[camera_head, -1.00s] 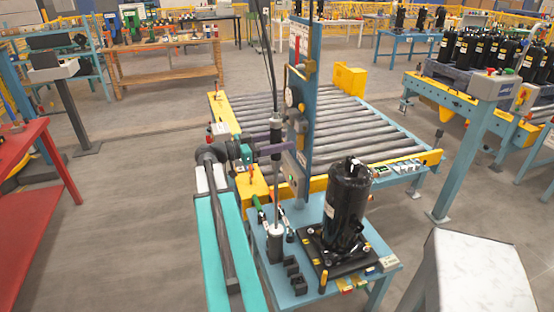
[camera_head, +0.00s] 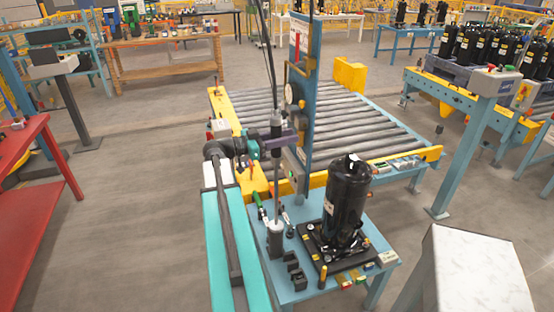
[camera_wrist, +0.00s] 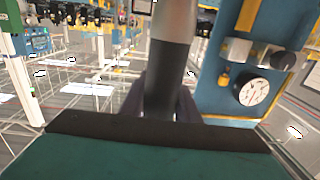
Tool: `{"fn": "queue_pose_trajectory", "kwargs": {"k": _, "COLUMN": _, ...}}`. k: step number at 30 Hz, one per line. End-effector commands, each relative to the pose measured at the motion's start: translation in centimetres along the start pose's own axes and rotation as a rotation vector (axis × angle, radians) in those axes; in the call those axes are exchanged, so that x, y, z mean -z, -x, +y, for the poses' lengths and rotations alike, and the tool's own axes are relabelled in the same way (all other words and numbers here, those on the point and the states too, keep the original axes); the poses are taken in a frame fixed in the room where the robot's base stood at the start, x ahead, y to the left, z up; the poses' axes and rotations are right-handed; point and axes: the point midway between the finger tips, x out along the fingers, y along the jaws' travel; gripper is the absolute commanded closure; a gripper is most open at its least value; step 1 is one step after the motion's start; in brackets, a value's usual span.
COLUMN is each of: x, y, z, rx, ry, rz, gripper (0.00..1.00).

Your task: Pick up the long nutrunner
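The long nutrunner (camera_head: 276,128) is a dark, slender upright tool hanging below cables, with a thin rod running down to a grey cylinder (camera_head: 275,240) on the blue workstation table (camera_head: 290,296). My gripper (camera_head: 284,142), with purple fingers and a teal body, reaches in from the left at the tool's dark body. In the wrist view the nutrunner (camera_wrist: 168,75) stands upright between the two fingers, which hug it on both sides, so the gripper looks shut on it. The fingertips are hidden behind the tool.
A blue post with a gauge (camera_head: 289,94) stands close behind the tool. A black compressor (camera_head: 346,200) stands on the table to the right. A roller conveyor (camera_head: 350,128) lies behind. A white-topped box (camera_head: 475,270) is at front right. Open floor lies to the left.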

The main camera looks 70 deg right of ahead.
Motion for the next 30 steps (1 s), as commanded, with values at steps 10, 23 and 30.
{"fn": "queue_pose_trajectory", "kwargs": {"k": 10, "x": 0.01, "y": -0.01, "z": -0.01, "rx": 0.000, "ry": 0.000, "rz": 0.000, "gripper": 1.00}}
{"fn": "queue_pose_trajectory", "kwargs": {"k": 23, "x": 0.01, "y": -0.03, "z": -0.01, "rx": 0.000, "ry": -0.001, "rz": 0.000, "gripper": 1.00}}
{"fn": "queue_pose_trajectory", "kwargs": {"k": 30, "x": 0.01, "y": -0.04, "z": -0.01, "rx": 0.000, "ry": -0.001, "rz": 0.000, "gripper": 1.00}}
